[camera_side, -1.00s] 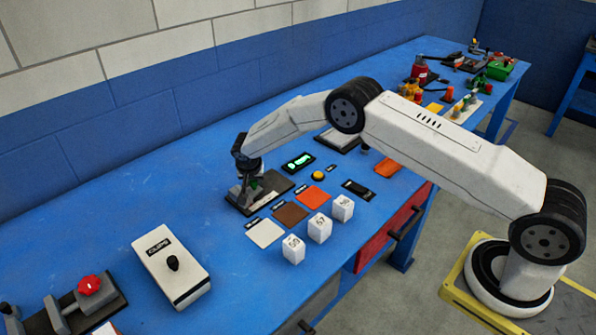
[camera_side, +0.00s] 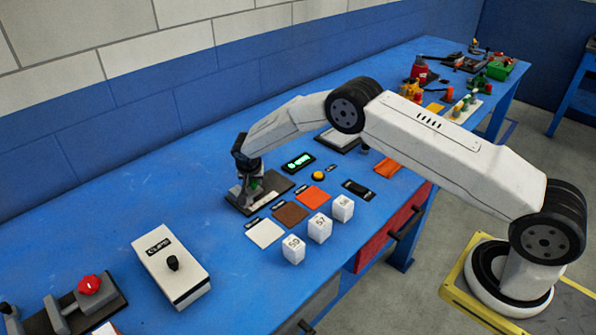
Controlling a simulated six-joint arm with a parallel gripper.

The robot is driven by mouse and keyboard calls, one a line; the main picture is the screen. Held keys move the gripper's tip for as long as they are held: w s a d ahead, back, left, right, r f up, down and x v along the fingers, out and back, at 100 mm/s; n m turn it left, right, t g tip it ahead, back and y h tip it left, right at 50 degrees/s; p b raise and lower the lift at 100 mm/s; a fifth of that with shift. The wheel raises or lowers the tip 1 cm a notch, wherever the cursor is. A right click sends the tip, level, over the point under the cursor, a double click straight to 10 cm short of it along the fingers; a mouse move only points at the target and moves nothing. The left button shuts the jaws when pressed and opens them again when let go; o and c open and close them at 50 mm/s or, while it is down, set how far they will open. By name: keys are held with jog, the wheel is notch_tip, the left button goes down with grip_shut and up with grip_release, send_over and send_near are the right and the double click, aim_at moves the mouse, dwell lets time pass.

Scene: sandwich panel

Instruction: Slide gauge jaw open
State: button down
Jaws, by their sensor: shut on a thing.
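The gauge (camera_side: 272,184) is a dark flat base on the blue bench, left of the green-lit display. My gripper (camera_side: 251,188) points down over it and is shut on the gauge jaw. The jaw itself is mostly hidden by my fingers, and a small green spot shows beside them. I cannot make out how wide the gauge jaw stands. The display (camera_side: 298,162) is a black box with lit green figures, too small to read.
White numbered blocks (camera_side: 320,228) stand in front of white, brown and orange square pads (camera_side: 290,213). A white box with a black knob (camera_side: 172,268) stands at front left. A red-knobbed clamp (camera_side: 88,288) is at the lower left. Bare bench lies between.

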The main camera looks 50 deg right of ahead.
dwell(0.5)
send_near(274, 176)
jog(key=x, duration=0.4)
jog(key=shift+w+d+f, duration=0.1)
jog(key=shift+d+f, duration=0.05)
jog(key=shift+f, duration=0.2)
jog(key=shift+c, duration=2.1)
grip_release()
jog(key=shift+r, duration=0.25)
jog(key=v, duration=0.7)
